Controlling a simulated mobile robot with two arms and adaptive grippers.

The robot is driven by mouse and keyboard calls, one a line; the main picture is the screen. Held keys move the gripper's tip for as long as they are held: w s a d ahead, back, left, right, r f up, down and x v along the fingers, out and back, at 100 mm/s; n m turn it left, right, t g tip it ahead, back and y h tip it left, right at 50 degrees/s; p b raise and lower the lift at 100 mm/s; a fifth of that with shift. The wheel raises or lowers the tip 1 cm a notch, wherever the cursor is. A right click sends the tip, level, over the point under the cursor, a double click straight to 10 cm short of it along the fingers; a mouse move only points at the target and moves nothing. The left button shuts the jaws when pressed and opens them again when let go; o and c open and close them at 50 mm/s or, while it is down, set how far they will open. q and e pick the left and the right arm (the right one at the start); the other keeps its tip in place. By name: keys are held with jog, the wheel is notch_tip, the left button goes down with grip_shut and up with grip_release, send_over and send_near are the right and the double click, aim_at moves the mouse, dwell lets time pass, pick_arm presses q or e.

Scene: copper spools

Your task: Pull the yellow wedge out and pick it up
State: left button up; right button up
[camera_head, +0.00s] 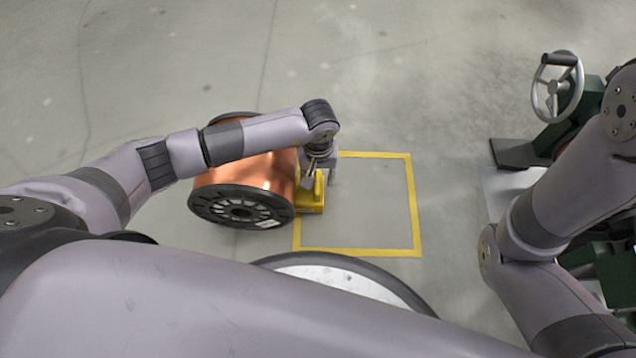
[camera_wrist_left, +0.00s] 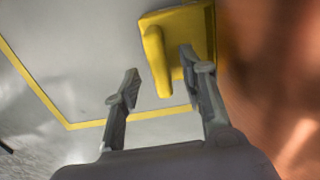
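The yellow wedge (camera_head: 312,207) lies on the floor against the right side of the copper spool (camera_head: 245,180). It has an upright grip part (camera_wrist_left: 156,62), seen in the left wrist view. My left gripper (camera_head: 322,172) is over the wedge, pointing down, and partly hides it. In the left wrist view its two fingers (camera_wrist_left: 160,68) are apart, one on each side of the grip part in the picture. I see no clear contact. My right arm is at the right of the head view, but its gripper is out of view.
A yellow floor outline (camera_head: 412,200) surrounds clear floor to the right of the wedge. A green machine with a handwheel (camera_head: 558,88) stands at the right. The floor behind the spool is open.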

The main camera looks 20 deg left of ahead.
pick_arm(q)
jog(key=shift+f, duration=0.75)
grip_shut()
dwell(0.5)
